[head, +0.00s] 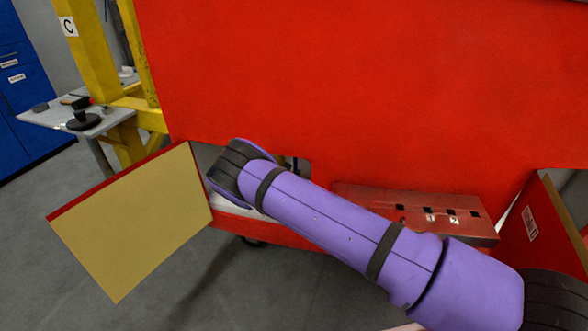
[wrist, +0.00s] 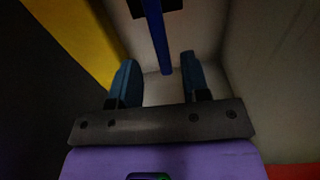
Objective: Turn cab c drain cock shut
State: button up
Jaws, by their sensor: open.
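The red cab (head: 350,80) has a low compartment with its hinged door (head: 135,220) swung open to the left, tan inner face showing. My purple arm reaches into this opening, and it hides my gripper and most of the inside in the head view. In the wrist view, my gripper (wrist: 160,63) is open, with its two dark blue fingers apart. A blue bar (wrist: 156,38), which looks like the drain cock handle, runs from a dark mount (wrist: 157,9) at the top to between the fingers. I cannot tell whether either finger touches it.
The tan door (wrist: 75,35) lies at the left of the wrist view, and pale compartment walls (wrist: 265,75) surround the fingers. A red step (head: 410,210) with dark slots is under the cab. A yellow post marked C (head: 88,60) and a grey side table (head: 110,122) stand at left.

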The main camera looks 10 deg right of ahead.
jog(key=v, duration=0.5)
jog(key=shift+s+a, duration=0.2)
jog(key=shift+s, duration=0.15)
